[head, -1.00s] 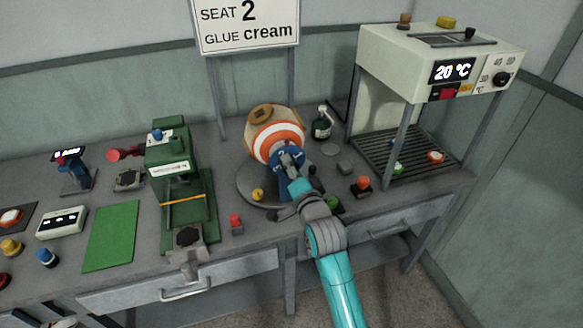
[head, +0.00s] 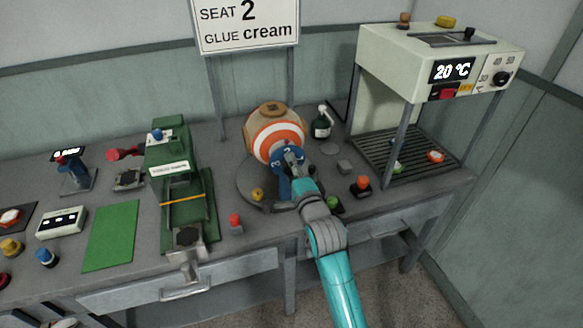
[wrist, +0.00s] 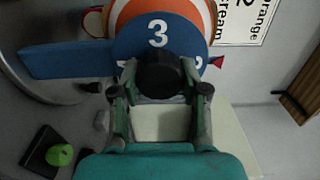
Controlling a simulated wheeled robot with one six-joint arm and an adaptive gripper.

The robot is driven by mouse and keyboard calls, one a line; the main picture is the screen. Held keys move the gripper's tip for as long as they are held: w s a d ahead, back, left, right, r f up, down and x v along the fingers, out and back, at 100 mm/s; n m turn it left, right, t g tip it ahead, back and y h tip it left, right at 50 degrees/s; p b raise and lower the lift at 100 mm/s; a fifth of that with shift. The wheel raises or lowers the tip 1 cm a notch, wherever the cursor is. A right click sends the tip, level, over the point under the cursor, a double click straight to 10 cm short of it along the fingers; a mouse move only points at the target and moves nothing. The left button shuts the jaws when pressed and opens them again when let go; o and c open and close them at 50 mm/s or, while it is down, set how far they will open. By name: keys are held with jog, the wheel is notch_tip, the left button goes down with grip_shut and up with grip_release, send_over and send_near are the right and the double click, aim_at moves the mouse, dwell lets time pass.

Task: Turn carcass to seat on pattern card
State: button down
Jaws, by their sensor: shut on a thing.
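The carcass (head: 258,146) is a ball with orange, white and tan bands and a brown patch on top, standing in a round grey stand. A blue numbered disc (head: 280,162) faces me at its front. In the wrist view the disc (wrist: 135,42) shows a 3 at the top, with other digits partly hidden lower at each side. My gripper (head: 291,157) is shut on the black knob (wrist: 158,72) at the disc's middle; my fingers flank it in the wrist view (wrist: 160,92). The pattern card (head: 247,25) reads "SEAT 2, GLUE cream".
A green press (head: 178,185) stands left of the stand (head: 246,184). An oven (head: 430,60) reading 20 °C stands right, over a slatted rack (head: 385,150). Coloured buttons, including an orange one (head: 362,183), line the front.

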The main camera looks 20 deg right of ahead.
jog(key=c, duration=0.6)
grip_release()
jog(key=s, duration=1.2)
jog(key=shift+f, duration=0.1)
jog(key=s+f+n+g, duration=0.1)
jog(key=s+f+n, duration=0.4)
jog(key=s, duration=0.5)
jog(key=s+f+n+g, duration=0.1)
jog(key=s+f+n, duration=0.2)
jog(key=s+f, duration=0.55)
jog(key=s+r+n, duration=0.1)
jog(key=s+n, duration=0.2)
jog(key=s, duration=0.4)
jog(key=s+r+n, duration=0.1)
jog(key=s+n, duration=0.2)
jog(key=s, duration=0.5)
jog(key=s+n+g, duration=0.1)
jog(key=s+n, duration=0.3)
jog(key=s, duration=0.4)
jog(key=shift+s+a+r, duration=0.15)
jog(key=shift+r, duration=0.25)
